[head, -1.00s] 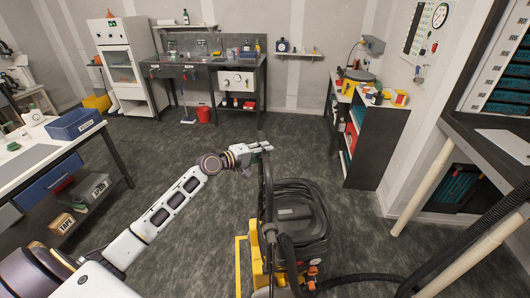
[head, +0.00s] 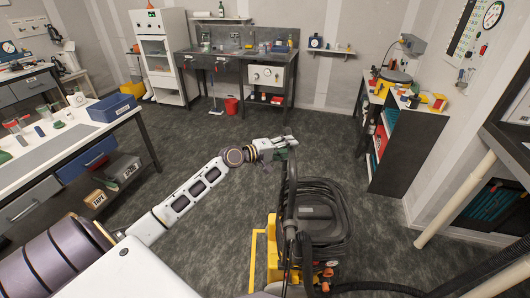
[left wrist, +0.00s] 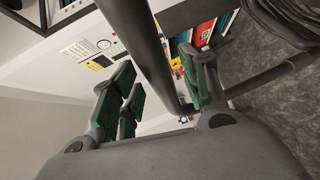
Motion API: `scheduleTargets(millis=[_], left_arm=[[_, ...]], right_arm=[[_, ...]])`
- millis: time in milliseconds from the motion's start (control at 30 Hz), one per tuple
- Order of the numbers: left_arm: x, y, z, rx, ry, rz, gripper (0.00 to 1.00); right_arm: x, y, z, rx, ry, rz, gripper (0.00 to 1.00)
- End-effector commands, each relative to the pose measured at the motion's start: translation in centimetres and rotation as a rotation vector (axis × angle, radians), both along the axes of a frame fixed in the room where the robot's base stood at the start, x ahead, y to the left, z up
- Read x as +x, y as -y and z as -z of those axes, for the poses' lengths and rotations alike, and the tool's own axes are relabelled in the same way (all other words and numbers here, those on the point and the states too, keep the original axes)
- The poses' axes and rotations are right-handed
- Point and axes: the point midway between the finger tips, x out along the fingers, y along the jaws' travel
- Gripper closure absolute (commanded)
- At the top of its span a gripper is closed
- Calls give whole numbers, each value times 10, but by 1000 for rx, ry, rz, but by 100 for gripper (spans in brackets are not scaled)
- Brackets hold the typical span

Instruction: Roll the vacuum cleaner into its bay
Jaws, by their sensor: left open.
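The vacuum cleaner (head: 318,212) stands upright on the floor at the lower middle of the head view, black with a yellow base (head: 258,262) and a coiled black hose on top. Its dark upright handle (head: 291,185) rises at its left side. My left gripper (head: 290,141) is at the top of this handle, fingers pointing right. In the left wrist view my open green-padded fingers (left wrist: 165,95) have the dark handle bar (left wrist: 145,45) showing between them; whether they touch it I cannot tell. My right gripper is out of view. I cannot tell which place is the bay.
A black shelf unit (head: 408,150) stands right of the vacuum. A pale post (head: 455,200) and a dark recess (head: 497,210) lie farther right. A hose runs along the lower right. A worktable (head: 65,150) is at left. Open carpet (head: 220,150) lies between.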

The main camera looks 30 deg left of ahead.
Motion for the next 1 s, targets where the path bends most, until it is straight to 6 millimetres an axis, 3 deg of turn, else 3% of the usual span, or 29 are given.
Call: scheduleTargets(millis=[1000], left_arm=[[-66,-35,-12,2,-1,1,55]], right_arm=[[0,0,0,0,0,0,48]])
